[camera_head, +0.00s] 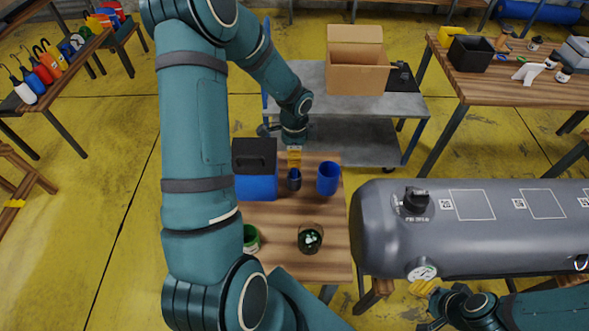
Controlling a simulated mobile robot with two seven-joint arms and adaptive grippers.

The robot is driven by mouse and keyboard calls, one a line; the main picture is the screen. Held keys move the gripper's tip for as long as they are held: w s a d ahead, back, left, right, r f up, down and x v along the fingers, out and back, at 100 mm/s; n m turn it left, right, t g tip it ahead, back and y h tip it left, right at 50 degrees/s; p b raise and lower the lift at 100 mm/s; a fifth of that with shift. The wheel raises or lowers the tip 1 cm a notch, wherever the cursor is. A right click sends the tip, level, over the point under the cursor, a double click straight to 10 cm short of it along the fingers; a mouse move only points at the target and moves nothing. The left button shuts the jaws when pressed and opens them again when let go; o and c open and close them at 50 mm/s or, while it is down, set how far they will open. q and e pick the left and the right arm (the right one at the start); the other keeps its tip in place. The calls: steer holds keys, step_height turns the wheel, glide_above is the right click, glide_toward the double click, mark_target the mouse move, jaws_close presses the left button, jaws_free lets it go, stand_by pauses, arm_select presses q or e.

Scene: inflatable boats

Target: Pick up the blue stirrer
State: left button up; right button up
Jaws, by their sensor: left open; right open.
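My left gripper (294,158) hangs over the small wooden table, its yellow fingertips pointing down; it is open. Just below the fingertips stands a small dark blue cup-like thing (294,182). I cannot tell whether the fingers touch it or anything in it. No blue stirrer can be made out clearly; it may be at this dark cup, partly hidden by the gripper. A brighter blue cup (328,178) stands just right of it. My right gripper (428,304) is open and empty at the bottom right, below the grey tank.
The wooden table (318,268) also holds a blue box with a black lid (256,185), a green can (250,238) and a dark jar (310,238). A large grey tank (470,250) lies to the right. A metal cart with a cardboard box (357,75) stands behind.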

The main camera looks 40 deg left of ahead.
mark_target(295, 170)
arm_select(q)
step_height(295, 170, down, 4)
steer(key=shift+a+r, duration=0.1)
steer(key=shift+r, duration=0.05)
jaws_close()
steer(key=shift+w, duration=0.1)
